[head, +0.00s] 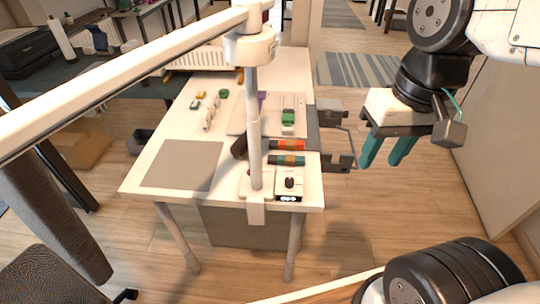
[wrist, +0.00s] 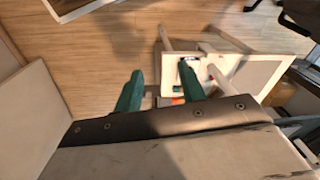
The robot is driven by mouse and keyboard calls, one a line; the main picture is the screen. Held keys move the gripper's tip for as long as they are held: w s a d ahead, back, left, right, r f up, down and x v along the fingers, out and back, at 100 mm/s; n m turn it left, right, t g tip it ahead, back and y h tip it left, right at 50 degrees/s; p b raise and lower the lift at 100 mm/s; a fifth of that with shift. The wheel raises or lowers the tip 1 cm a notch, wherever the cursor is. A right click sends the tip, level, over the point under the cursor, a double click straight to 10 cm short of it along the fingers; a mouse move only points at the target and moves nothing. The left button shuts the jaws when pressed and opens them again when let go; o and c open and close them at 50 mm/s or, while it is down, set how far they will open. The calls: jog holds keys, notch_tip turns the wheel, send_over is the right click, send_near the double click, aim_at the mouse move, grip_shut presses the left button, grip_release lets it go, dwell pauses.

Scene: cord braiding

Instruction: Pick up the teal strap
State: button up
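My gripper (head: 386,156) hangs in the air to the right of the white table (head: 150,187), beyond its edge. Its two teal fingers are apart, with nothing between them. The wrist view also shows my gripper (wrist: 160,88) open and empty, with floor and the table behind it. I cannot single out a teal strap for certain. A dark tool with a teal band (head: 287,160) lies near the table's front right, below a similar one with an orange band (head: 287,145). The white post hides part of that area.
A white post (head: 254,110) with a long overhead arm stands at the table's front. A grey mat (head: 182,163) lies at the left. A black-knobbed box (head: 289,187) sits at the front right, and a dark bracket (head: 333,140) is beside the right edge. Small coloured pieces lie farther back.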

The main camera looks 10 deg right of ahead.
jog(key=w+a+f+m+g+y, duration=0.2)
jog(key=w+a+f+m+y, duration=0.15)
jog(key=w, duration=0.35)
jog(key=m+t+y, duration=0.5)
jog(key=m+y, duration=0.3)
jog(key=m, duration=0.9)
send_near(291, 158)
jog(key=shift+w+a+f, duration=0.1)
jog(key=shift+w+a, duration=0.05)
jog(key=shift+a, duration=0.4)
jog(key=shift+w+a+f, duration=0.1)
jog(key=shift+w+a, duration=0.05)
jog(key=shift+a, duration=0.35)
jog(key=shift+w+a+f, duration=0.15)
jog(key=shift+f, duration=0.2)
jog(key=x, duration=0.7)
jog(key=shift+f, duration=0.1)
jog(key=shift+c, duration=0.3)
jog(key=c, duration=0.7)
